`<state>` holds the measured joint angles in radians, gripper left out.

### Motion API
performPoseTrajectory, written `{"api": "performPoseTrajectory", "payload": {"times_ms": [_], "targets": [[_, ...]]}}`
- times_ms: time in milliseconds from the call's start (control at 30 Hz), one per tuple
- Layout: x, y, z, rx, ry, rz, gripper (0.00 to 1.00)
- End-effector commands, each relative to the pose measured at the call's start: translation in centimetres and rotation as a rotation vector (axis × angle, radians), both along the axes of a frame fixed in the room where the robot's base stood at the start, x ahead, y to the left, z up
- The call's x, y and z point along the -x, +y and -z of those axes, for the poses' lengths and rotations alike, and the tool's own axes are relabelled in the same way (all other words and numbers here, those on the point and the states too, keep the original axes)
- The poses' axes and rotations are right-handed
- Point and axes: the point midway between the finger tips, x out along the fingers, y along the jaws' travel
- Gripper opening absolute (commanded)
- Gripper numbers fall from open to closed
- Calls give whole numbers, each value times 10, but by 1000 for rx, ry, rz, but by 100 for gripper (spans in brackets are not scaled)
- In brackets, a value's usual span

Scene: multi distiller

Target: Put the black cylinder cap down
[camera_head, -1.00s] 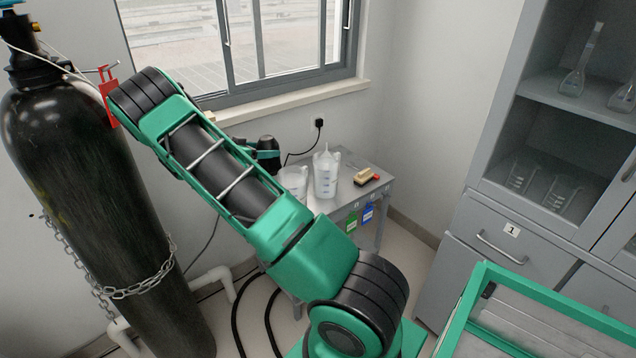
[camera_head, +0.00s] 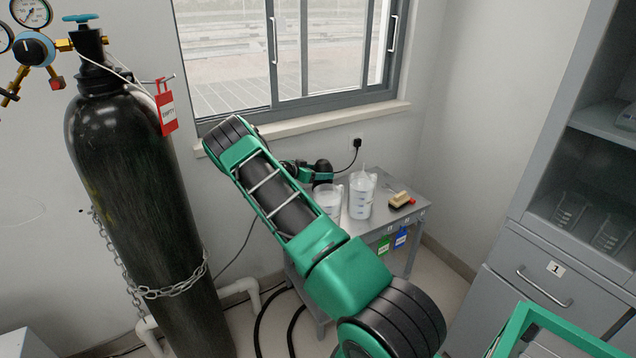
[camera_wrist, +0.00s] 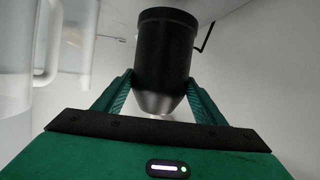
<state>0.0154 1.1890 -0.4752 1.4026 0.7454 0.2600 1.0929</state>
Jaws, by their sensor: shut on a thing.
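The black cylinder cap (camera_wrist: 166,50) is a dark, rounded cup shape in the wrist view. My gripper (camera_wrist: 162,98) is shut on it, with a green finger against each side. My gripper (camera_head: 303,173) is partly hidden there behind my arm. I cannot tell from these views whether the cap touches any surface.
A tall black gas cylinder (camera_head: 140,190) with an "EMPTY" tag (camera_head: 166,112) stands chained at the left. Cabinets (camera_head: 540,270) stand at the right.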

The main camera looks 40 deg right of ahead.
Motion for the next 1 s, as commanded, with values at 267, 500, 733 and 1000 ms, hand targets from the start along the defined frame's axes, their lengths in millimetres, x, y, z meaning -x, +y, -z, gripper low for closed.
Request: {"api": "performPoseTrajectory", "payload": {"times_ms": [267,500,733,1000], "targets": [[0,-1,29,3,0,0,22],[0,0,38,2,-2,1,22],[0,1,39,0,0,0,83],[-1,4,37,0,0,-1,83]]}}
